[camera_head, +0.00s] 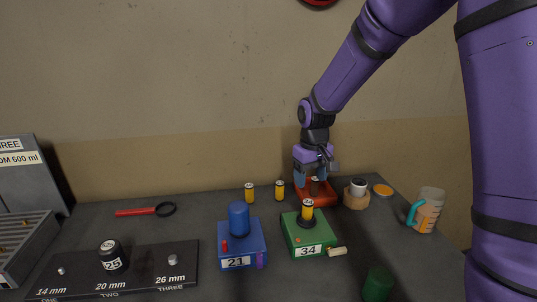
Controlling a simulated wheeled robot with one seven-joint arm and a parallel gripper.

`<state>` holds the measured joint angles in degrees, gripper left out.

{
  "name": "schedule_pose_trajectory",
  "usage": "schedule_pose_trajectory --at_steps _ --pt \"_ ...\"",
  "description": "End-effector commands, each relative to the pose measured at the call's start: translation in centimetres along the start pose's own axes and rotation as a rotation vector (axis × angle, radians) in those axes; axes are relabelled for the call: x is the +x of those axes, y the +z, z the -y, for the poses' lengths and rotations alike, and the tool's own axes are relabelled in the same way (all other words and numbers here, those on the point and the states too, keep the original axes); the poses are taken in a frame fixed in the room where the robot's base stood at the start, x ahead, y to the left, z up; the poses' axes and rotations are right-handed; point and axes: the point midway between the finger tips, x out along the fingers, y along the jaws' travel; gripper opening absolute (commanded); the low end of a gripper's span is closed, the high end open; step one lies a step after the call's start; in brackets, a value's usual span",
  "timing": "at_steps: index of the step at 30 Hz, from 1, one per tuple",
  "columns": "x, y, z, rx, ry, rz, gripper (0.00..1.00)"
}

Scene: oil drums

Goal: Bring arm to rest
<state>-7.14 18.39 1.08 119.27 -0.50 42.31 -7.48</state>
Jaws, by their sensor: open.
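My purple arm (348,68) reaches in from the upper right and down toward the back of the dark table. My gripper (316,177) points down, open, right over a red block (322,195) at the back of the table. A small dark upright piece shows between or just behind the fingers. I cannot tell whether the fingers touch it or the block. The fingertips partly hide the red block.
A blue block (240,246), black board (135,271), clear jug (429,210) and green cylinder (378,284) stand around. Above is open wall.

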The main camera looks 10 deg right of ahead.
Motion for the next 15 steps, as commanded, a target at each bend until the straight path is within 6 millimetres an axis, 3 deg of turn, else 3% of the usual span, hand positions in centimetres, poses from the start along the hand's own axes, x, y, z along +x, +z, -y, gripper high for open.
schedule_pose_trajectory --at_steps 5,15 --pt "-2.3 1.2 -0.2 0.016 0.005 -0.029 0.64" --pt "-10.7 8.2 -0.7 0.088 0.024 -0.146 0.64"
